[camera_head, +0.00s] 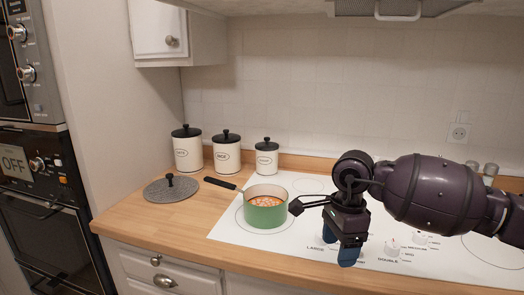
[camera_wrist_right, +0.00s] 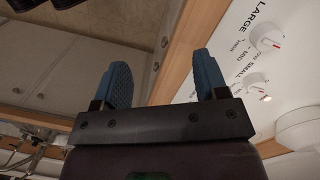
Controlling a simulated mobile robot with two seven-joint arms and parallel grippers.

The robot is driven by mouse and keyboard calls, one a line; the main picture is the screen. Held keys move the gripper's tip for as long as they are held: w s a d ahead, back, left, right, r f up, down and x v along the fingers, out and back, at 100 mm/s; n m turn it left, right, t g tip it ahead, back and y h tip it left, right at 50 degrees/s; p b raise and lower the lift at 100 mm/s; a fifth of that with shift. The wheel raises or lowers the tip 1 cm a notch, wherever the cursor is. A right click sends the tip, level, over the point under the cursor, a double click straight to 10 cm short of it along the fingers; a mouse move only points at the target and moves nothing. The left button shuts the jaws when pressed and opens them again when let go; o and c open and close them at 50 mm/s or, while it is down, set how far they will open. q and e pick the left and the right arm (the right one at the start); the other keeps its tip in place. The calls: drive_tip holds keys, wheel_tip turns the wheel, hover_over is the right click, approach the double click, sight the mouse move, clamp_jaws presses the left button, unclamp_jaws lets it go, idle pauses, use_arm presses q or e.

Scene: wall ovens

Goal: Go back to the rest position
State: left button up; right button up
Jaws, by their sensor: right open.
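My right gripper (camera_head: 340,251) is at the front of the white cooktop, to the right of the green pot, with its blue fingers pointing down. In the right wrist view the two blue fingers (camera_wrist_right: 162,78) stand apart with nothing between them. The right arm comes in from the right over the cooktop. My left gripper is not in view.
A green pot (camera_head: 264,221) with orange food stands on the white cooktop (camera_head: 225,228), its black handle pointing left. A grey lid (camera_head: 160,190) lies on the wooden counter. Several white canisters (camera_head: 227,155) stand behind. Control knobs (camera_head: 392,246) are beside my right gripper.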

drive_tip(key=s+a+f+m+y, duration=0.3)
drive_tip(key=s+a+m+y, duration=0.2)
drive_tip(key=a+m+y, duration=0.3)
drive_tip(key=s+a+f+m+y, duration=0.3)
drive_tip(key=s+a+m+y, duration=0.3)
drive_tip(key=y, duration=0.5)
drive_tip(key=d+f+m+t+h, duration=0.6)
drive_tip(key=m+t, duration=0.3)
drive_tip(key=m, duration=0.5)
drive_tip(key=d+f+m+t+h, duration=0.55)
drive_tip(key=d+m+t, duration=0.3)
drive_tip(key=m, duration=0.55)
drive_tip(key=s+d+f+m+g+h, duration=0.6)
drive_tip(key=s+d+f+m+h, duration=0.2)
drive_tip(key=s+d+f+m, duration=0.3)
drive_tip(key=s+f+m, duration=0.2)
drive_tip(key=s+f, duration=0.1)
drive_tip(key=s, duration=0.1)
